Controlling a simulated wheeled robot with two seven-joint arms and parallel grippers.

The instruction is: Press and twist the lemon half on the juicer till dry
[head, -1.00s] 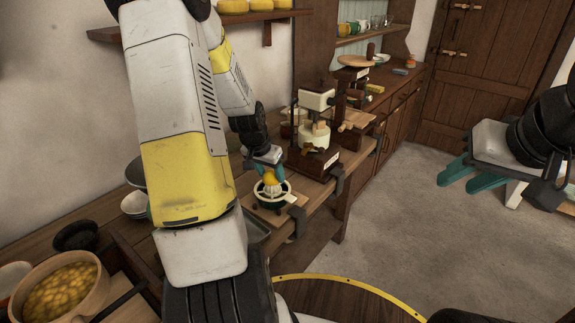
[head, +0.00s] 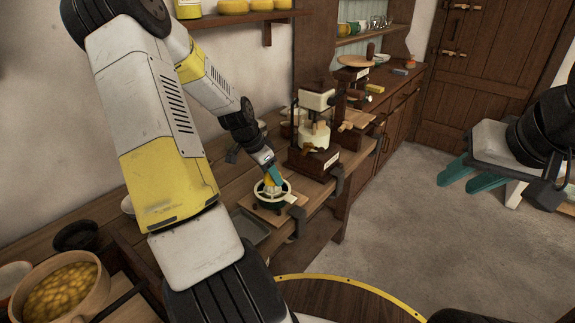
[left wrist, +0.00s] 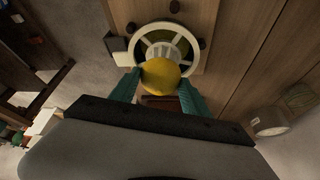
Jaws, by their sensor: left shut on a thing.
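The lemon half (left wrist: 160,74) is a yellow dome between the teal fingers of my left gripper (head: 274,178), which is shut on it. The juicer (head: 284,197), with a pale ring-shaped rim, sits on a wooden board on the counter. In the head view the gripper comes down tilted over the juicer. In the left wrist view the lemon overlaps the near edge of the juicer's rim (left wrist: 137,46); whether it touches the cone is hidden. My right gripper (head: 470,178) is at the right edge, its teal fingers apart and empty, over the floor.
A cream and dark wood hand-press device (head: 315,135) stands just behind the juicer. A grey tray (head: 250,231) lies on the counter in front of it. A pot of yellow pieces (head: 62,290) is at the lower left. A dark clamp (head: 298,222) grips the counter's front edge.

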